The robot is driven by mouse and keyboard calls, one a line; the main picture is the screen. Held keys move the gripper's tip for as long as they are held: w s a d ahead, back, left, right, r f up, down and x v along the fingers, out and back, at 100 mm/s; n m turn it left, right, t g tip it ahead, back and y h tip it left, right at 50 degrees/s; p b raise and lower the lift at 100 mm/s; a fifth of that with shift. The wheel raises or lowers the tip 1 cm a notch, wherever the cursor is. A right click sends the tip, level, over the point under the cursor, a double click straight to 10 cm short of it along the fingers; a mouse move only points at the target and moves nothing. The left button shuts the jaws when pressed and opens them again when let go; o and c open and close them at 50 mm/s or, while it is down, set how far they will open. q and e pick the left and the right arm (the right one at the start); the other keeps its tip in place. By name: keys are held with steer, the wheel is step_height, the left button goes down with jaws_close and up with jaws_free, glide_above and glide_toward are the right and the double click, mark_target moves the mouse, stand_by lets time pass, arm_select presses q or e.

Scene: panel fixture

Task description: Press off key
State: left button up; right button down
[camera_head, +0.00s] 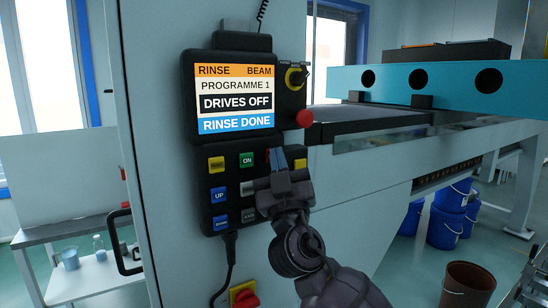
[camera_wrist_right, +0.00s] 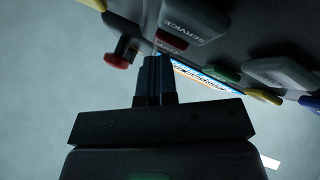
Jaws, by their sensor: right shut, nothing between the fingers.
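The off key, a red key, is mostly hidden behind my fingers in the head view; a red sliver (camera_head: 268,157) shows right of the green ON key (camera_head: 246,160). In the right wrist view the red key (camera_wrist_right: 171,42) shows just beyond the fingertips, with its lettering hard to read. My right gripper (camera_head: 277,160) is shut and empty, its fingertips at the red key in the head view. They also show in the right wrist view (camera_wrist_right: 156,62). I cannot tell whether they touch the key. The screen (camera_head: 235,98) reads "DRIVES OFF" and "RINSE DONE". My left gripper is out of view.
A red mushroom button (camera_head: 304,118) juts out at the panel's right, below a yellow-ringed switch (camera_head: 295,78). Yellow (camera_head: 216,164), blue UP (camera_head: 219,195) and grey SERVICE (camera_wrist_right: 182,22) keys are close by. A red rotary switch (camera_head: 245,297) is below. Blue buckets (camera_head: 445,228) stand right.

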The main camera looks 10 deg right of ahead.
steer(key=shift+s, duration=0.1)
steer(key=shift+s+d, duration=0.3)
steer(key=shift+s, duration=0.4)
steer(key=s, duration=0.1)
steer(key=s+d, duration=0.1)
steer(key=s, duration=0.1)
steer(key=s+p, duration=0.1)
steer(key=shift+s+d, duration=0.35)
stand_by(0.4)
